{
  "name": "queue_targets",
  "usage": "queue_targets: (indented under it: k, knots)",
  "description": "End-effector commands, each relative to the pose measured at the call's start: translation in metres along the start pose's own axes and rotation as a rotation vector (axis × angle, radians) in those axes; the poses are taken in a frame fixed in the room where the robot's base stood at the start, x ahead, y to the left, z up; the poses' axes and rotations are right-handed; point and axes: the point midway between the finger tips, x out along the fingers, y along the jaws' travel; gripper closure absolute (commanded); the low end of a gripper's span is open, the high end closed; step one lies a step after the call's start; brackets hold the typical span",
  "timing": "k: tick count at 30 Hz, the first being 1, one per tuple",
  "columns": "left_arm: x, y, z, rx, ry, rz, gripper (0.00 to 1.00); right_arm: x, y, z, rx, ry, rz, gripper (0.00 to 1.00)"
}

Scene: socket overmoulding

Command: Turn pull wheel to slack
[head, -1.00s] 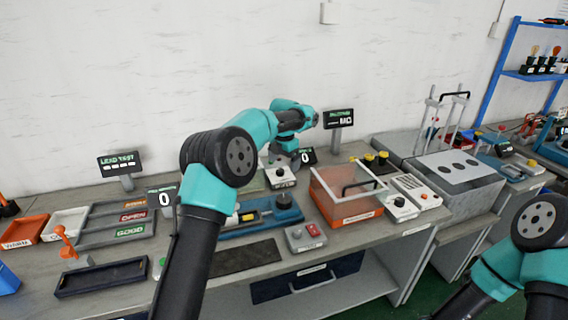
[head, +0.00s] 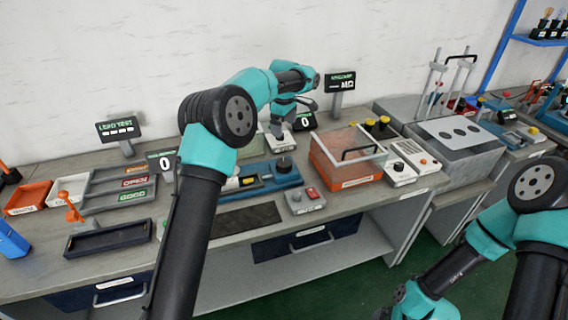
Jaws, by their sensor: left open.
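A dark round wheel-like knob (head: 285,166) stands on the right end of a blue fixture (head: 262,188) on the bench; I take it for the pull wheel, but no label on it is readable. My left arm reaches over the bench, and its gripper (head: 278,131) points down behind the fixture, beyond the knob and apart from it. It is open, though its fingers are small and partly hidden against a pale device. My right arm hangs low at the right, away from the bench; its gripper is at the bottom edge and its fingers are not clear.
An orange bin with a clear cover (head: 347,181) stands right of the fixture. A grey box with red and grey buttons (head: 305,201) sits in front. A dark mat (head: 246,218) lies at the bench front. Trays (head: 121,185) fill the left. Displays stand at the back.

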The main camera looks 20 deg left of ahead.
Motion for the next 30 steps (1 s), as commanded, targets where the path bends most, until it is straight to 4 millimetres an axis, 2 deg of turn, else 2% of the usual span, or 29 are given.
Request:
queue_targets:
  k: [21,25,30]
  knots:
    - [0.0006,-0.0001,0.0002,1.241,0.000,0.000,0.04,0.0000,0.0000,0.0000,0.000,0.000,0.000,0.04]
    - [0.0006,-0.0001,0.0002,1.370,0.000,0.000,0.04,0.0000,0.0000,0.0000,0.000,0.000,0.000,0.04]
    - [0.0006,-0.0001,0.0002,1.419,0.000,-0.001,0.04,0.0000,0.0000,0.0000,0.000,0.000,0.000,0.04]
